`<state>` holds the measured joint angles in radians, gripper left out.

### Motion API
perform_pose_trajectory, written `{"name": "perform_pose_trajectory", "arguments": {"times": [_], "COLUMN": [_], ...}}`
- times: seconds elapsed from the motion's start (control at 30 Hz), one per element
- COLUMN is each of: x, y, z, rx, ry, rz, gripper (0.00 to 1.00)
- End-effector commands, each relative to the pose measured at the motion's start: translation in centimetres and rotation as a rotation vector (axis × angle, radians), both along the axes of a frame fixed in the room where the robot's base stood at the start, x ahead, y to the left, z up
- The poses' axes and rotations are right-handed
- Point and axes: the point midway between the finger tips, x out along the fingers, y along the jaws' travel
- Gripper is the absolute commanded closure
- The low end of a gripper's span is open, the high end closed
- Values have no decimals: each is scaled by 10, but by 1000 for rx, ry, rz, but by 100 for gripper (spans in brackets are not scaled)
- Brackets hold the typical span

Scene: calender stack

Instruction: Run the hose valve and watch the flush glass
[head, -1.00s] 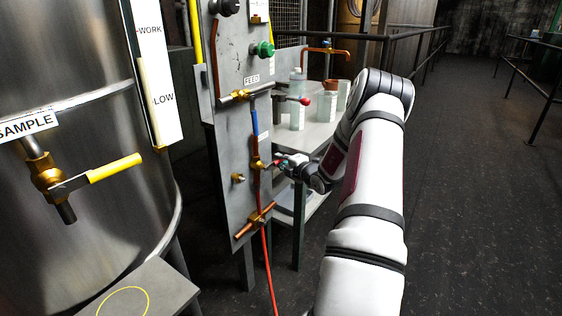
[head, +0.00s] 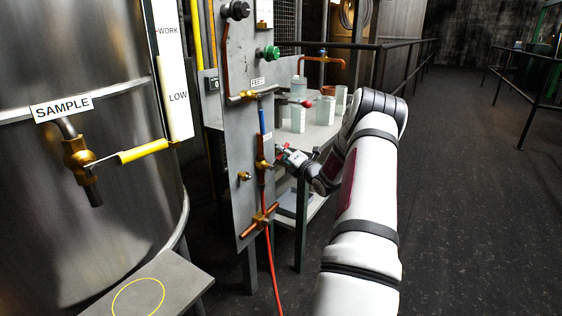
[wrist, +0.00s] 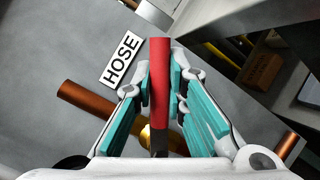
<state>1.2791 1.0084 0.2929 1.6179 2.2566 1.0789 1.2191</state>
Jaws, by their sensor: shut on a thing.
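My gripper (wrist: 160,80) is shut on the red handle (wrist: 159,110) of the hose valve, with teal finger pads on both sides of it. The handle's free end sticks out past the fingertips. The HOSE label (wrist: 121,59) is on the panel to the left of the handle. In the head view my gripper (head: 282,153) is at the right side of the brass hose valve (head: 262,165). Above that valve is a blue upright section (head: 262,120), possibly the flush glass; its contents are too small to tell.
The feed valve (head: 245,96) with a red-tipped lever is higher on the grey panel (head: 240,130). A shelf with pale bottles (head: 298,115) stands behind. The steel tank (head: 120,210) with the yellow-handled SAMPLE valve (head: 80,160) is at left. Open floor lies right.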

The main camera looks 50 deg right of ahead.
Motion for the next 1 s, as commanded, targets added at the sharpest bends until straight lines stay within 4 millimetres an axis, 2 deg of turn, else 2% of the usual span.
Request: {"name": "perform_pose_trajectory", "arguments": {"times": [0.27,0.7,1.0], "x": [-1,-3,-4], "y": [5,31,46], "z": [12,28,31], "rx": [-260,-669,-882], "ry": [-20,-51,-67], "rz": [-2,-1,-1], "gripper": [100,100,100]}}
